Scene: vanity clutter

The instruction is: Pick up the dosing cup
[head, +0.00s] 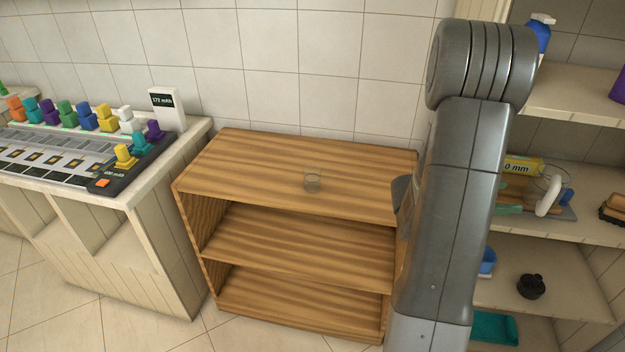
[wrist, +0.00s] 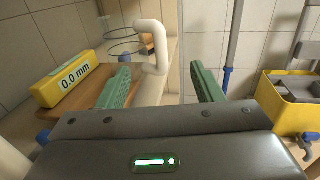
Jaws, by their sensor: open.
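A small clear cup (head: 312,182), which looks like the dosing cup, stands upright on the bare top of the wooden shelf unit in the head view. It does not show in the wrist view. In the head view my grey arm stands to the right of the cup and my gripper cannot be made out clearly.
A yellow gauge (wrist: 68,80) reading 0.0 mm lies close left of my fingers. A yellow toolbox (wrist: 290,100) is at the right. The wooden unit (head: 240,165) is clear around the cup; a counter with coloured blocks stands left.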

